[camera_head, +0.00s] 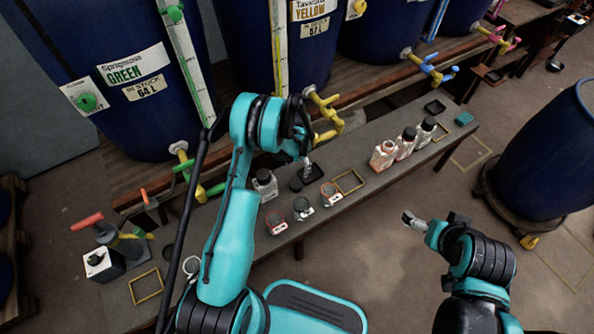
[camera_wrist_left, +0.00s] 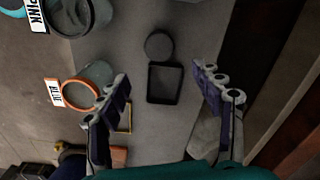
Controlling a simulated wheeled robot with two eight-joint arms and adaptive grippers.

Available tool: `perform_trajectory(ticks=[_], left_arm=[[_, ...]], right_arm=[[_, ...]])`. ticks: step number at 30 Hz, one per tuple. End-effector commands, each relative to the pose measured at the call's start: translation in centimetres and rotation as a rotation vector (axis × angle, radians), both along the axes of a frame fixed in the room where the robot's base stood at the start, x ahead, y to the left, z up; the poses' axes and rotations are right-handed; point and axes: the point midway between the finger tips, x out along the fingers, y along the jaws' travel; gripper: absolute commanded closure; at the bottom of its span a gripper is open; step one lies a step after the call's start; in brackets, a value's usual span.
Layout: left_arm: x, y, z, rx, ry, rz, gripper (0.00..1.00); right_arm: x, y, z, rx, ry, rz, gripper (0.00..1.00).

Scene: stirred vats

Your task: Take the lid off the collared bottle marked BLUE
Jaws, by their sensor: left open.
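A round jar marked BLUE (camera_wrist_left: 85,84) with an orange collar stands on the bench in the left wrist view. It also shows in the head view (camera_head: 330,194). No black cap shows on it; whether clear glass covers it I cannot tell. A round dark disc like a lid (camera_wrist_left: 159,45) lies beside a small dark square tray (camera_wrist_left: 165,84). My left gripper (camera_wrist_left: 160,80) is open and empty above the tray, to the jar's right in the wrist view; it also shows in the head view (camera_head: 306,168). My right gripper (camera_head: 409,218) hangs off the bench; its opening is unclear.
A similar jar marked PINK (camera_wrist_left: 75,15) stands beside the BLUE one. A black-capped bottle (camera_head: 265,185) and several white bottles (camera_head: 405,143) stand on the bench (camera_head: 240,235). A yellow frame (camera_head: 348,181) lies near the jar. Large blue vats (camera_head: 275,60) line the back.

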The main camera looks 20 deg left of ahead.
Motion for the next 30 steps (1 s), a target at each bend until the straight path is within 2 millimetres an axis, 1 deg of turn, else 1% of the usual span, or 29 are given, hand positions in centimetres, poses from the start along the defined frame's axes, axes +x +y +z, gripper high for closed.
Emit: perform_trajectory(ticks=[2, 5, 8, 9, 11, 12, 14, 15, 17, 18, 20, 21, 23, 25, 27, 29, 30], left_arm=[[0.0, 0.0, 0.8, 0.000, -0.002, 0.001, 0.34], [0.1, -0.2, 2.8, 0.002, -0.020, 0.008, 0.34], [0.0, -0.6, 6.8, 0.005, -0.056, 0.027, 0.34], [-0.2, -0.8, 8.9, 0.005, -0.076, 0.037, 0.34], [-0.7, -1.2, 12.1, 0.006, -0.109, 0.054, 0.34], [-1.1, -1.4, 14.2, 0.006, -0.132, 0.065, 0.34], [-2.0, -1.7, 17.2, 0.005, -0.166, 0.084, 0.34], [-2.7, -2.0, 19.1, 0.004, -0.190, 0.096, 0.34], [-4.0, -2.4, 21.7, 0.002, -0.224, 0.113, 0.34], [-4.9, -2.6, 23.3, -0.001, -0.247, 0.126, 0.34], [-6.4, -3.0, 25.5, -0.005, -0.281, 0.143, 0.34], [-7.5, -3.3, 26.9, -0.008, -0.303, 0.154, 0.34], [-9.2, -3.6, 28.7, -0.013, -0.337, 0.173, 0.34], [-11.3, -4.0, 30.5, -0.021, -0.377, 0.193, 0.34], [-13.5, -4.3, 31.9, -0.030, -0.416, 0.213, 0.34], [-15.5, -4.6, 32.9, -0.039, -0.449, 0.229, 0.34], [-16.7, -4.8, 33.3, -0.046, -0.472, 0.241, 0.34]], right_arm=[[0.0, 0.0, 0.2, 0.000, 0.000, 0.000, 0.06], [0.0, 0.0, 0.2, 0.000, 0.000, 0.000, 0.06], [0.0, 0.0, 0.2, 0.000, 0.000, 0.000, 0.06], [0.0, 0.0, 0.2, 0.000, 0.000, 0.000, 0.06], [0.0, 0.0, 0.2, 0.000, 0.000, 0.000, 0.06], [0.0, 0.0, 0.2, 0.000, 0.000, 0.000, 0.06], [0.0, 0.0, 0.2, 0.000, 0.000, 0.000, 0.06], [0.0, 0.0, 0.2, 0.000, 0.000, 0.000, 0.06], [0.0, 0.0, 0.2, 0.000, 0.000, 0.000, 0.06], [0.0, 0.0, 0.2, 0.000, 0.000, 0.000, 0.06], [0.0, 0.0, 0.2, 0.000, 0.000, 0.000, 0.06], [0.0, 0.0, 0.2, 0.000, 0.000, 0.000, 0.06], [0.0, 0.0, 0.2, 0.000, 0.000, 0.000, 0.06], [0.0, 0.0, 0.2, 0.000, 0.000, 0.000, 0.06], [0.0, 0.0, 0.2, 0.000, 0.000, 0.000, 0.06], [0.0, 0.0, 0.2, 0.000, 0.000, 0.000, 0.06], [0.0, 0.0, 0.2, 0.000, 0.000, 0.000, 0.06]])
